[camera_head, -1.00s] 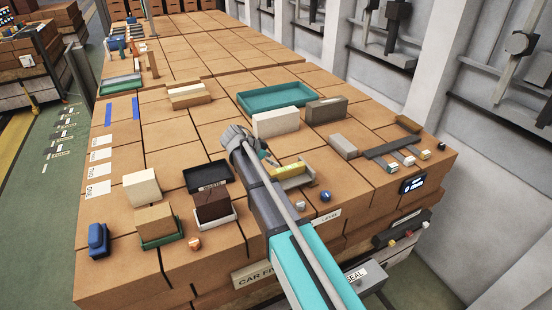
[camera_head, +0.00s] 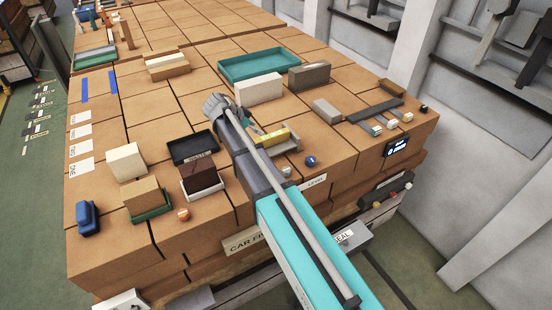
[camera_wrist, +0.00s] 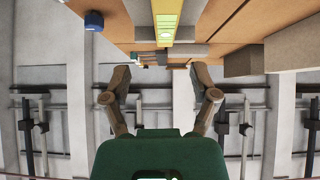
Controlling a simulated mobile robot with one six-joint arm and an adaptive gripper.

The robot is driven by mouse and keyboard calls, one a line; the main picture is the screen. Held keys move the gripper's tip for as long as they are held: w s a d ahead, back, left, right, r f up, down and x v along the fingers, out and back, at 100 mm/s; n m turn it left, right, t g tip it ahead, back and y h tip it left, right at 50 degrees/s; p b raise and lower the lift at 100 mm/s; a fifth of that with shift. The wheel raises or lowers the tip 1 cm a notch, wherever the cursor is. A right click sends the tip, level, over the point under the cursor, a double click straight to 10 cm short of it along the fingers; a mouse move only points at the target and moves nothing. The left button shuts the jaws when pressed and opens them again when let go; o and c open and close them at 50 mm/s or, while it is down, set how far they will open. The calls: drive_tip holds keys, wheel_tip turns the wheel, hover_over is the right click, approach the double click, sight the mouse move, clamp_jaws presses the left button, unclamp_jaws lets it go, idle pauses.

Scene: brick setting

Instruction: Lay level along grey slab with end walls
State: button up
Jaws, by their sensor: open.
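The yellow level (camera_head: 274,137) lies at the grey slab with end walls (camera_head: 292,144), roughly in line with its length, beyond my arm in the head view. In the wrist view the level (camera_wrist: 167,18) shows green windows and points up the picture, with the grey slab (camera_wrist: 195,32) showing on both sides. I cannot tell whether it is fully seated between the end walls. My gripper (camera_wrist: 160,78) is open, with its fingers spread either side of the level's line and nothing between the tips.
A white block (camera_head: 259,89), a teal tray (camera_head: 222,75) and a grey block (camera_head: 325,108) stand behind. A black tray (camera_head: 176,158) and a brown block (camera_head: 203,181) are at left. Bare brick top lies at left centre.

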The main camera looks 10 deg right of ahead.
drive_tip(key=s+d+f+n+g+y, duration=0.1)
drive_tip(key=s+n, duration=0.3)
drive_tip(key=s, duration=0.4)
drive_tip(key=s+d+f+n+y, duration=0.2)
drive_tip(key=s+d+n+y, duration=0.2)
drive_tip(key=s, duration=0.5)
drive_tip(key=s+d+f+n+g+y, duration=0.1)
drive_tip(key=s+d+f+n+y, duration=0.1)
drive_tip(key=s+n, duration=0.4)
drive_tip(key=s+y, duration=0.1)
drive_tip(key=s, duration=0.2)
drive_tip(key=shift+d+g, duration=0.3)
drive_tip(key=shift+d, duration=0.1)
drive_tip(key=shift+d, duration=0.1)
